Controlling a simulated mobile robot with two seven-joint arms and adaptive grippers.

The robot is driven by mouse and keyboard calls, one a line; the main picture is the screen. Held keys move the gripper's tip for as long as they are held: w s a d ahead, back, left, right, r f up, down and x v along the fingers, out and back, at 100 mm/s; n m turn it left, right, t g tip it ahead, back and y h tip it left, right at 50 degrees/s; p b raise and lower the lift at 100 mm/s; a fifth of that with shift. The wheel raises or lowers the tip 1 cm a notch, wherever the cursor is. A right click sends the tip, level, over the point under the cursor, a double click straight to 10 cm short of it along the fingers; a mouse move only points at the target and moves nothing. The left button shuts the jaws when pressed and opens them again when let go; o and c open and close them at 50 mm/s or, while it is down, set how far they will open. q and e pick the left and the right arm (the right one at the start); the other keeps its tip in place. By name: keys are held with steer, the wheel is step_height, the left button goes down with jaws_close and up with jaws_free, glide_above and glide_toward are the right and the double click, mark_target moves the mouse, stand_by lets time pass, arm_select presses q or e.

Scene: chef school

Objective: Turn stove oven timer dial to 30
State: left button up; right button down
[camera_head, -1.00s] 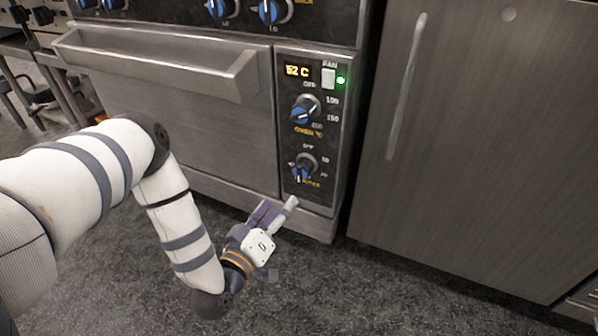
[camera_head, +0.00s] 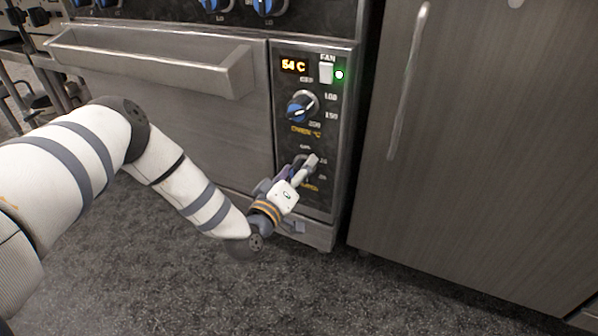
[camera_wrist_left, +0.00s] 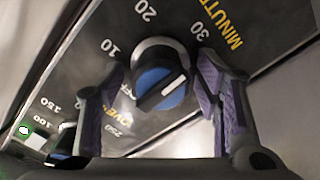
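The timer dial (camera_wrist_left: 160,84) is a round knob with a blue face and a white pointer line. In the left wrist view it sits on the dark panel among the marks OFF, 10, 20 and 30, with MINUTES printed beyond the 30. My left gripper (camera_head: 303,164) is at the dial in the head view and hides most of it. In the left wrist view its purple-padded fingers (camera_wrist_left: 162,72) are spread on either side of the dial, with a gap visible on both sides. My right gripper is not in view.
The oven door handle (camera_head: 150,62) is at left. A steel cabinet (camera_head: 480,150) stands at right.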

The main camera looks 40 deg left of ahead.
arm_select(q)
steer(key=c, duration=1.1)
steer(key=shift+r+p, duration=0.2)
steer(key=shift+p, duration=0.2)
steer(key=shift+f+m, duration=0.1)
steer(key=shift+m, duration=0.2)
steer(key=shift+f, duration=0.1)
steer(key=o, duration=1.2)
steer(key=shift+c, duration=0.2)
steer(key=shift+s, duration=0.15)
steer(key=v, duration=1.1)
steer(key=shift+s, duration=0.4)
